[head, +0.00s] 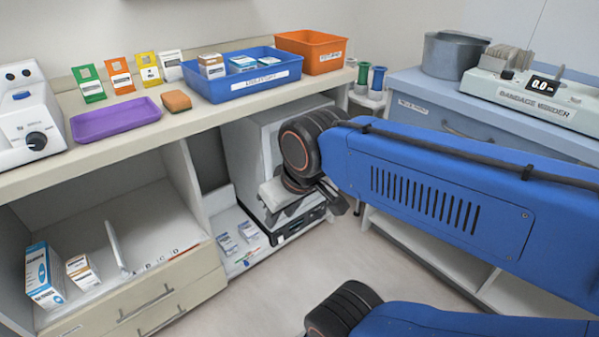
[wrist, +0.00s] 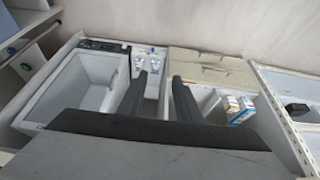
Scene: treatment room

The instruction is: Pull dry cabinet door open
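The dry cabinet (head: 242,160) is a pale grey box with a black base panel, under the left counter. My arm covers much of its front in the head view. In the wrist view the cabinet (wrist: 78,88) looks hollow, with pale inner walls and a dark panel along one edge. I cannot tell whether its door stands open or is see-through; no handle is clear. My gripper (wrist: 159,75) has two dark fingers apart with nothing between them. In the head view my gripper is in front of the cabinet's lower part; contact cannot be told.
Cards and small items lie on a low shelf (head: 236,258) left of the cabinet. Drawers (head: 150,310) and an open compartment with boxes (head: 43,275) are farther left. A blue bin (head: 228,92) stands on the counter above. A blue cabinet (head: 420,112) is at right. Floor between is clear.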

